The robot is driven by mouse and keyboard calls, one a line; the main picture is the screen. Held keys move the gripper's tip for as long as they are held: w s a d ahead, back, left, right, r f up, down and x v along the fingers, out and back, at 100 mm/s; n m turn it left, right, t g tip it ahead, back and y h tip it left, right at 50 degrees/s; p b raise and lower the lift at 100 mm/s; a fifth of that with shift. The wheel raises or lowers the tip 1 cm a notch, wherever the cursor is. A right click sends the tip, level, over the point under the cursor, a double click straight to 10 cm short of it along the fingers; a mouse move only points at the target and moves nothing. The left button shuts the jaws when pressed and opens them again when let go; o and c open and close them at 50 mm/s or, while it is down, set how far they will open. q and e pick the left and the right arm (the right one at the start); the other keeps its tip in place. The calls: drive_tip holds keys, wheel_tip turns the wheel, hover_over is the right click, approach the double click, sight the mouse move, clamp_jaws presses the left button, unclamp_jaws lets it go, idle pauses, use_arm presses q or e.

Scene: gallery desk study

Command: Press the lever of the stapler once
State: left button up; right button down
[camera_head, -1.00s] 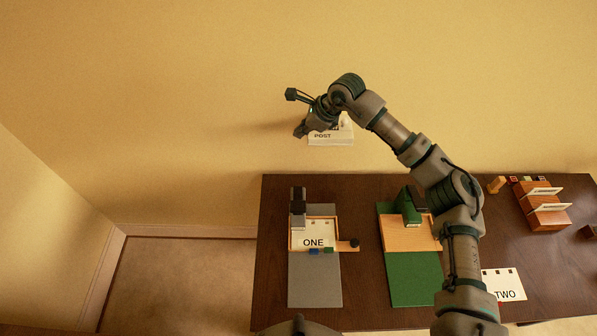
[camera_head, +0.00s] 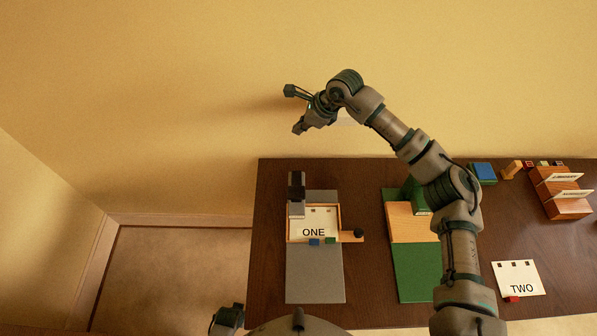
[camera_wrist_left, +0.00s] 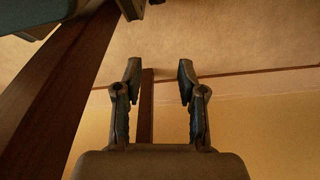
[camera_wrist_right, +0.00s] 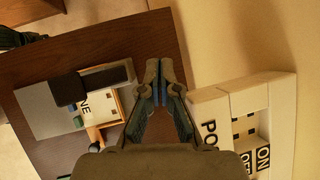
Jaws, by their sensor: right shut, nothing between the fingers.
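A grey board (camera_head: 315,275) on the dark desk carries a device with a black top (camera_head: 297,185) at its back left, which I take for the stapler; I cannot make out its lever for sure. A wooden tray there holds a card "ONE" (camera_head: 313,222). The device also shows in the right wrist view (camera_wrist_right: 68,90). My right gripper (camera_head: 298,129) is raised beyond the desk's back edge, near the wall; it is shut and empty in the right wrist view (camera_wrist_right: 160,70). My left gripper (camera_wrist_left: 160,70) is open and empty, low at the left of the desk.
A green device (camera_head: 415,195) stands on a green board, partly behind my right arm. Card "TWO" (camera_head: 518,280) and a wooden rack (camera_head: 560,195) lie at the right. Floor is clear left of the desk.

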use_arm(q)
drive_tip(key=r, duration=0.1)
drive_tip(key=w+r, duration=0.1)
drive_tip(key=r+b, duration=0.1)
drive_tip(key=shift+w+a+r, duration=0.25)
drive_tip(key=shift+a+r, duration=0.05)
drive_tip(key=shift+r, duration=0.1)
use_arm(e)
drive_tip(key=x, duration=0.2)
drive_tip(key=shift+s+a+f, duration=0.15)
drive_tip(key=shift+a+f, duration=0.05)
drive_tip(key=shift+f, duration=0.05)
drive_tip(key=shift+d, duration=0.1)
use_arm(q)
wheel_tip(320, 180, up, 8)
drive_tip(key=b, duration=0.3)
drive_tip(key=shift+w+d+r+t, duration=0.15)
drive_tip(key=shift+w+t, duration=0.1)
drive_tip(key=shift+t, duration=0.05)
use_arm(e)
drive_tip(key=s+f, duration=0.3)
drive_tip(key=f, duration=0.5)
drive_tip(key=shift+s+d, duration=0.25)
drive_tip(key=shift+s, duration=0.1)
drive_tip(key=shift+a, duration=0.1)
drive_tip(key=shift+f, duration=0.1)
